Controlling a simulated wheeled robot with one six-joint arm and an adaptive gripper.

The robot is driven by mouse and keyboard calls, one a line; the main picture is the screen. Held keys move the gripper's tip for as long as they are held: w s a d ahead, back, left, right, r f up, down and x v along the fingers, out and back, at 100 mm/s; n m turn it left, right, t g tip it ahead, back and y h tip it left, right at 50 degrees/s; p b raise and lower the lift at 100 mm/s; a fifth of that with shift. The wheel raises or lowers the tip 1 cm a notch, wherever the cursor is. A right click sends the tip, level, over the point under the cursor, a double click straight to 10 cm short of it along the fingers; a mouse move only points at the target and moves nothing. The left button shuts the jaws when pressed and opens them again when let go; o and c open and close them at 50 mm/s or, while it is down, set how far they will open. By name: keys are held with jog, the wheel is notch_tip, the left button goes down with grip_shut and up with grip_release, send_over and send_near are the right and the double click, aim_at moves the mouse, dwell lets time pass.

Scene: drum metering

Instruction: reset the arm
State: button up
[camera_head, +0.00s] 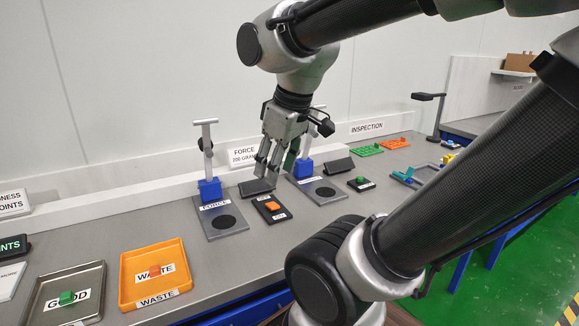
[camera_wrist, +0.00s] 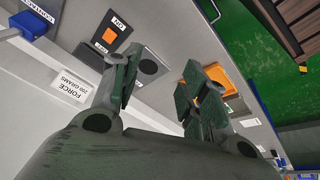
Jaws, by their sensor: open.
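My gripper (camera_head: 273,165) is open and hangs over the bench near the force stations in the head view. In the wrist view its two fingers (camera_wrist: 160,95) are spread apart with nothing between them. My arm reaches in from the right and bends over the bench. Below the gripper, an orange block (camera_head: 272,206) sits on a small dark plate, clear of the fingers.
Two force stands with blue blocks (camera_head: 209,189) rise on either side of the gripper. An orange waste tray (camera_head: 128,290) and a grey good tray (camera_head: 38,291) lie at the front left, each holding a block. A lamp (camera_head: 436,112) stands at the right.

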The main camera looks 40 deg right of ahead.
jog(key=s+m, duration=0.1)
jog(key=s+d+m, duration=0.1)
jog(key=m, duration=0.1)
jog(key=shift+s+d+m, duration=0.3)
dwell(1.0)
